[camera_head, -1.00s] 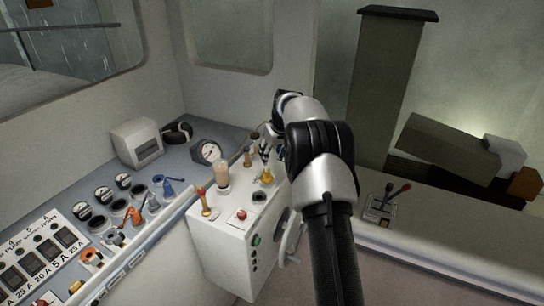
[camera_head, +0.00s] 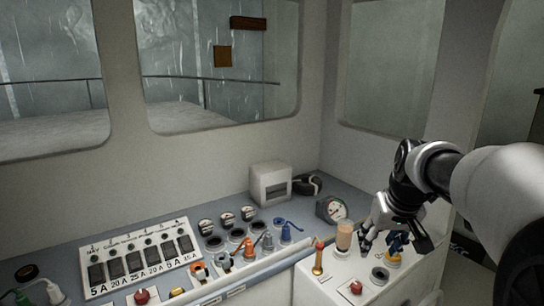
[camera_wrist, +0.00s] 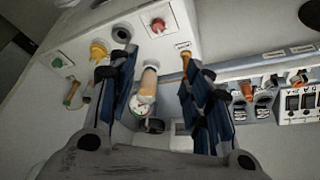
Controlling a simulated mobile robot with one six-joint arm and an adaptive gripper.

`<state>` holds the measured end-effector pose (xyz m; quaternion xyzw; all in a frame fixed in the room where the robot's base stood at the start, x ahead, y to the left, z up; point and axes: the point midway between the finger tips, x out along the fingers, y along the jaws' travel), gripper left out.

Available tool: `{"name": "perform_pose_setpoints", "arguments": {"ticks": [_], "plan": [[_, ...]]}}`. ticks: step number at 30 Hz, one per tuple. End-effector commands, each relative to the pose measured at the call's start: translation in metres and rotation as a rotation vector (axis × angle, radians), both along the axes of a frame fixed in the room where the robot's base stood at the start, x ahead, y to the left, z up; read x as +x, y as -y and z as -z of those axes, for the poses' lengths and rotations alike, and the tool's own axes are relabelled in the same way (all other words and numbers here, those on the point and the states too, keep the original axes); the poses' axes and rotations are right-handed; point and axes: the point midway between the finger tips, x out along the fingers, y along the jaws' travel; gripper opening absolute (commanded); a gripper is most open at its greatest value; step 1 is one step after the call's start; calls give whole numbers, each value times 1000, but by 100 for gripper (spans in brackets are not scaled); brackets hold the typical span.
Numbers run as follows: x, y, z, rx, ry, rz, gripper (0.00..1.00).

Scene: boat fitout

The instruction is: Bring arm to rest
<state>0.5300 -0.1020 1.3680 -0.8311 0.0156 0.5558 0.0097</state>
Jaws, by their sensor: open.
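My gripper (camera_head: 394,240) is open and points down over the white cabinet (camera_head: 318,284) at the right of the head view. Its two fingers stand apart with nothing held between them; they also show in the wrist view (camera_wrist: 157,75). A beige cylinder (camera_head: 344,236) stands upright on the cabinet, just left of the gripper in the head view. It also shows between the fingers in the wrist view (camera_wrist: 149,82), beyond them. My arm reaches in from the right edge, bent at the wrist.
An orange-handled part (camera_head: 319,258) and a red button (camera_head: 356,287) are on the cabinet top. A gauge (camera_head: 336,211), a white box (camera_head: 270,184) and a switch panel (camera_head: 141,257) stand along the console. Windows (camera_head: 215,70) line the wall behind.

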Motion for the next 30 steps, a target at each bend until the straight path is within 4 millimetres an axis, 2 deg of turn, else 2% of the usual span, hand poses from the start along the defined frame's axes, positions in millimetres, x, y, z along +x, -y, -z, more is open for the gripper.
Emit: {"name": "perform_pose_setpoints", "arguments": {"ticks": [1,6,8,12,15,18,21,30], "plan": [[-27,-17,6,-2,6,-8,46],[-113,-57,28,-3,9,-19,46],[-144,-68,41,-2,11,-22,46],[-211,-88,80,-2,16,-30,46],[-248,-96,109,-1,17,-33,46],[-272,-99,130,-1,18,-35,46],[-285,-101,143,-1,17,-35,46],[-289,-101,146,-1,17,-35,46]]}}
